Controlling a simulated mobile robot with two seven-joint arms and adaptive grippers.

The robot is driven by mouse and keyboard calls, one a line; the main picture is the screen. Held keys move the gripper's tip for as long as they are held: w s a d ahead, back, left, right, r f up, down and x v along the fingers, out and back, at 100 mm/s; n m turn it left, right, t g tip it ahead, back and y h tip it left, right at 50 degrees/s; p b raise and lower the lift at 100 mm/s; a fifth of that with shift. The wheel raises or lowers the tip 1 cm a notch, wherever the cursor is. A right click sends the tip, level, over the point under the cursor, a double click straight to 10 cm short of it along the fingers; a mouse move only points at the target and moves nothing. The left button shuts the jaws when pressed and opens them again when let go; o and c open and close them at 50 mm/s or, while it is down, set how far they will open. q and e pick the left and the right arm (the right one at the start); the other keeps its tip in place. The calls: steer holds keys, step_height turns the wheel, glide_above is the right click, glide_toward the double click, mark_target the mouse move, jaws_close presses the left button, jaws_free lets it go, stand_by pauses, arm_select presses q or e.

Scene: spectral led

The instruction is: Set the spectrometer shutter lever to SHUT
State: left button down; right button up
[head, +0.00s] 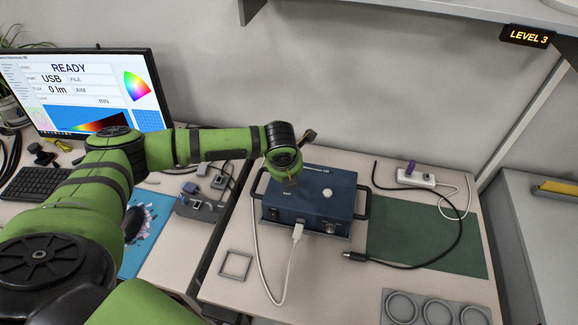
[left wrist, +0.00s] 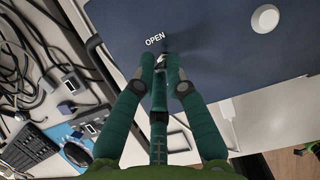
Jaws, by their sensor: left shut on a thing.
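The spectrometer is a dark blue box (head: 340,192) with black side handles and a white round knob on top, standing on the right-hand table. It also fills the top of the left wrist view (left wrist: 215,50). My left gripper (head: 291,180) reaches down over its left part. In the left wrist view the green fingers (left wrist: 161,60) close together on the small shutter lever (left wrist: 162,60), right beside the white word OPEN. The lever is mostly hidden by the fingertips. My right gripper is in neither view.
A white cable (head: 298,232) plugs into the box's front. A black cable (head: 440,262) lies on the green mat (head: 470,255). A small square frame (head: 236,264) and a tray with round holders (head: 440,310) sit in front. The monitor (head: 85,90) reads READY.

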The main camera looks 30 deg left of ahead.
arm_select(q)
steer(key=t, duration=0.1)
steer(key=s+t, duration=0.1)
steer(key=shift+d+f+t+y+p, duration=0.1)
steer(key=shift+d+t+y+p, duration=0.2)
steer(key=shift+p, duration=0.1)
steer(key=shift+s+d+f+t+y, duration=0.1)
steer(key=shift+s+f+t+y, duration=0.05)
steer(key=shift+t, duration=0.45)
steer(key=shift+s+f+t+y, duration=0.1)
steer(key=shift+s+t+y, duration=0.05)
steer(key=shift+t, duration=0.75)
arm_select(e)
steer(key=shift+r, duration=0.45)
arm_select(q)
steer(key=shift+b, duration=0.3)
steer(key=c, duration=1.3)
jaws_free()
steer(key=shift+s, duration=0.1)
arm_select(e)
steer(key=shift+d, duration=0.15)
